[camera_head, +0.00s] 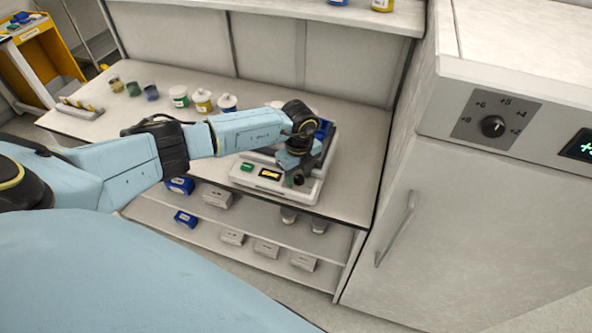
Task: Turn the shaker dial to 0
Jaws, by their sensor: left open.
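The shaker (240,178) is a white-grey box near the front edge of the bench. Its front panel has a green button (247,167), a lit yellow display (270,174) and a dark round dial (298,180) at the right end. The display's reading is too small to tell. My left gripper (291,166) is over the right part of the shaker, pointing down, with its tips just above and behind the dial. It is open; I cannot tell whether it touches the dial. My arm and gripper hide much of the shaker's top. My right gripper is not in view.
A fridge (470,220) with its own temperature knob (492,126) stands close on the right. Several jars, including a yellow-labelled one (203,101), stand on the bench (345,150) at left. A shelf (375,17) runs above. Boxes sit on lower shelves.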

